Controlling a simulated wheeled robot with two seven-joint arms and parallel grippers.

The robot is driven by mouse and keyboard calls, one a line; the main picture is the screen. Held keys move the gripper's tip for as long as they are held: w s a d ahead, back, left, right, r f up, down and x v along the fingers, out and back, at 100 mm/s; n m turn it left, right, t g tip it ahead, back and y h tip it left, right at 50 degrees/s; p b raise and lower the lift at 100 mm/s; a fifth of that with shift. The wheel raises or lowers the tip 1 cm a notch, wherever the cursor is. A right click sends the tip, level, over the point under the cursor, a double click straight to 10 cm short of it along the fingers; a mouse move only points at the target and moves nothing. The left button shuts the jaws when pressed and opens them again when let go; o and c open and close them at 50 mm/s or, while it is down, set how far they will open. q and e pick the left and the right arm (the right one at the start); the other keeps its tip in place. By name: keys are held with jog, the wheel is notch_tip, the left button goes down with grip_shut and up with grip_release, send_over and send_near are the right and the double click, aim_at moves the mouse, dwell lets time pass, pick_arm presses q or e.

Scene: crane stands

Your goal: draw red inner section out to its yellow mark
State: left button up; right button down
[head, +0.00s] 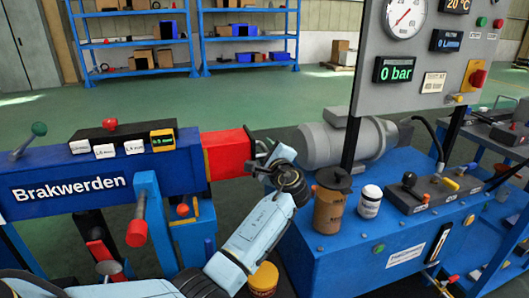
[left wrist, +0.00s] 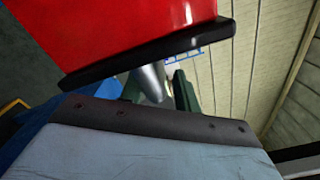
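The red inner section (head: 228,153) sticks a short way out of the right end of the blue beam (head: 100,180) marked Brakwerden. I see no yellow mark on its bare part. My left gripper (head: 262,158) is at the red section's free end, by a small metal fitting there. In the left wrist view the red section (left wrist: 140,30), with a black end edge, fills the top. A grey rod (left wrist: 150,82) and a dark green piece show between it and my wrist. Whether the fingers are shut on anything is hidden. My right gripper is not in view.
A blue bench (head: 345,255) on the right carries a grey motor (head: 345,143), a brown canister (head: 329,205), a white jar (head: 369,202) and a lever box. The panel display (head: 395,69) above reads 0 bar.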

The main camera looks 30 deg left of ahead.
pick_arm(q)
jog(key=shift+o, duration=0.7)
jog(key=shift+r, duration=0.2)
jog(key=shift+f, duration=0.15)
